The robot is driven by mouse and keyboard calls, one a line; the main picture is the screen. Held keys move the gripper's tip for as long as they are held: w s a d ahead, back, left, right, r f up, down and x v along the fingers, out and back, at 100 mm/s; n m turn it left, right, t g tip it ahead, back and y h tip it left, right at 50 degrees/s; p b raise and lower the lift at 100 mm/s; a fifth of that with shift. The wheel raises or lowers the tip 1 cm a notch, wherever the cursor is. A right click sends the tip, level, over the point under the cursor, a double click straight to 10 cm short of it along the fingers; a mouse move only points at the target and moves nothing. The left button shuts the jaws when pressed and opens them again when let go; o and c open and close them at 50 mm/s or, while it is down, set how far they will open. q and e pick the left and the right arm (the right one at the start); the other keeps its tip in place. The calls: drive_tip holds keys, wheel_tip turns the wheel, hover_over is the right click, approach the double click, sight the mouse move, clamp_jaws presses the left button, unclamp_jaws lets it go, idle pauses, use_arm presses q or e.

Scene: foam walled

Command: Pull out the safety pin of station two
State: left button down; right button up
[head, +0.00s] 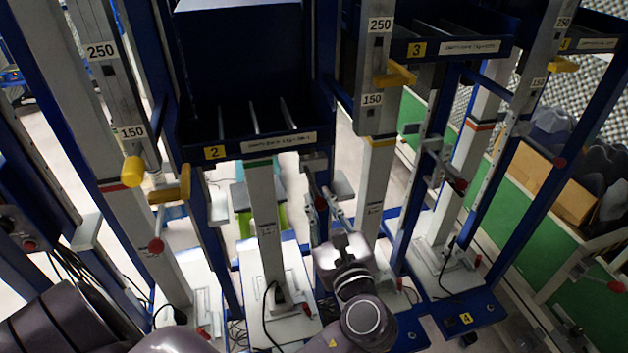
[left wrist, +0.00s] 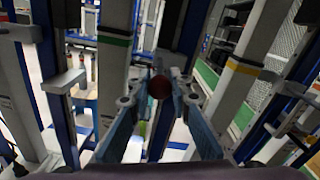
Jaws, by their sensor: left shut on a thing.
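Station two has a dark blue bin with a yellow "2" label (head: 212,152) at its front edge. Its safety pin has a round dark red knob (head: 321,203), small in the head view and partly hidden by my fingers. In the left wrist view the red knob (left wrist: 159,87) shows between the fingertips. My left gripper (head: 328,200) reaches up from the bottom centre and is shut on the knob. Its blue-grey fingers also show in the left wrist view (left wrist: 158,96), one on each side. The pin's shaft is hidden behind the knob. My right gripper is not in view.
Grey posts with a yellow handle (head: 396,75) and blue uprights stand close on both sides. Another red knob (head: 155,245) is at the left, and one (head: 461,184) is at station three. A green-sided bench (head: 535,200) runs along the right.

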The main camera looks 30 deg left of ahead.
use_arm(q)
drive_tip(key=v, duration=0.3)
drive_tip(key=shift+p, duration=0.3)
drive_tip(key=shift+d+f, duration=0.1)
drive_tip(key=shift+f, duration=0.1)
drive_tip(key=c, duration=2)
unclamp_jaws()
drive_tip(key=shift+c, duration=0.2)
drive_tip(key=o, duration=0.3)
drive_tip(key=shift+s+r, duration=0.15)
drive_tip(key=shift+r, duration=0.05)
drive_tip(key=v, duration=0.7)
drive_tip(key=shift+s+d, duration=0.2)
